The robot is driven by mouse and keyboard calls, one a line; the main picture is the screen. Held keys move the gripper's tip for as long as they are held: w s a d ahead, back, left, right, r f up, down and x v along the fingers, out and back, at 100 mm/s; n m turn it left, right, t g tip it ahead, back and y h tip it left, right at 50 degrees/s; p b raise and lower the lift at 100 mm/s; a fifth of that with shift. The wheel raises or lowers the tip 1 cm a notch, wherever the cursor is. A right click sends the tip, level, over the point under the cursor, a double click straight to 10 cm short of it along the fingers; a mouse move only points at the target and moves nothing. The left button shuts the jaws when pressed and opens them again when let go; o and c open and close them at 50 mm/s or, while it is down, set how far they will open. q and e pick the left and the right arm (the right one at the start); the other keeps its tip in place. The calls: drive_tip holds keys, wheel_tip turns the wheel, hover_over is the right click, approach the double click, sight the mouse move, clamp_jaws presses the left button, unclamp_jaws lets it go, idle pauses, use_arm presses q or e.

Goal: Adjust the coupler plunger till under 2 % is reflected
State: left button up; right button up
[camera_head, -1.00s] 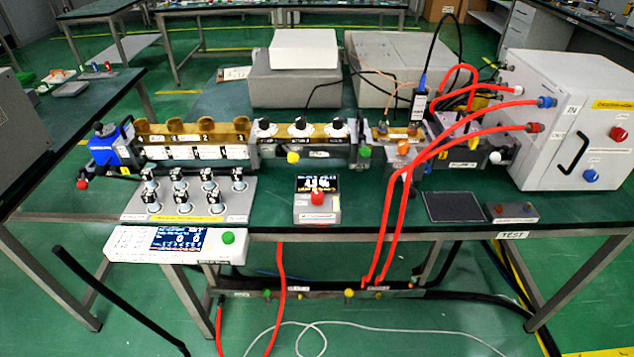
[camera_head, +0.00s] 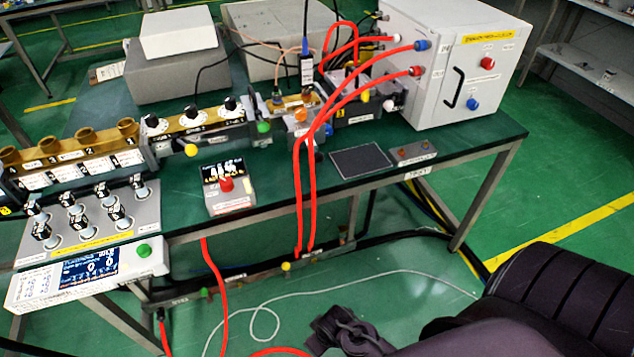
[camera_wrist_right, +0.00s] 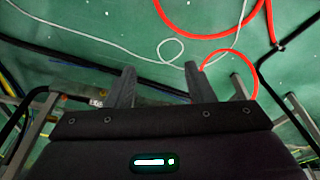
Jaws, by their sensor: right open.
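A waveguide line runs along the bench, with black-and-white dials (camera_head: 193,117), a brass section with an orange knob (camera_head: 301,114), and a dark section (camera_head: 352,95) bearing a yellow knob and a white knob (camera_head: 388,104) beside the white cabinet (camera_head: 450,70). I cannot tell which knob is the coupler plunger. A small meter box (camera_head: 226,186) with a red knob has a lit display, its figures too small to read surely. My right gripper (camera_head: 342,328) is open and empty, low in front of the bench; its fingers show in the right wrist view (camera_wrist_right: 160,80). My left gripper is out of view.
Red hoses (camera_head: 312,190) cross in front of the line and hang past the bench edge. A black pad (camera_head: 361,161) and a small grey box (camera_head: 413,152) lie right of them. A control panel (camera_head: 88,268) sits at lower left.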

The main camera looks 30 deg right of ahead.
sight(319, 161)
drive_tip(key=w+d+r+m+t, duration=0.15)
drive_tip(key=w+r, duration=0.25)
drive_tip(key=r, duration=0.7)
drive_tip(key=w+r+n+t, duration=0.15)
drive_tip(key=w+r, duration=0.35)
drive_tip(key=r, duration=0.7)
drive_tip(key=w+d+r+m+t+h, duration=0.1)
drive_tip(key=w+d+r+t+h, duration=0.1)
drive_tip(key=w+d+t, duration=0.1)
drive_tip(key=w+d+r+m+t+h, duration=0.2)
drive_tip(key=w+d+t+h, duration=0.1)
drive_tip(key=w+d, duration=0.3)
drive_tip(key=w+d+r+m+t+h, duration=0.2)
drive_tip(key=w+d+t, duration=0.3)
drive_tip(key=shift+w+d+r+h, duration=0.1)
drive_tip(key=shift+w+r+h, duration=0.15)
drive_tip(key=shift+h, duration=0.15)
drive_tip(key=p+x, duration=0.1)
drive_tip(key=x, duration=0.6)
drive_tip(key=shift+w+d, duration=0.15)
drive_tip(key=shift+w, duration=0.05)
clamp_jaws()
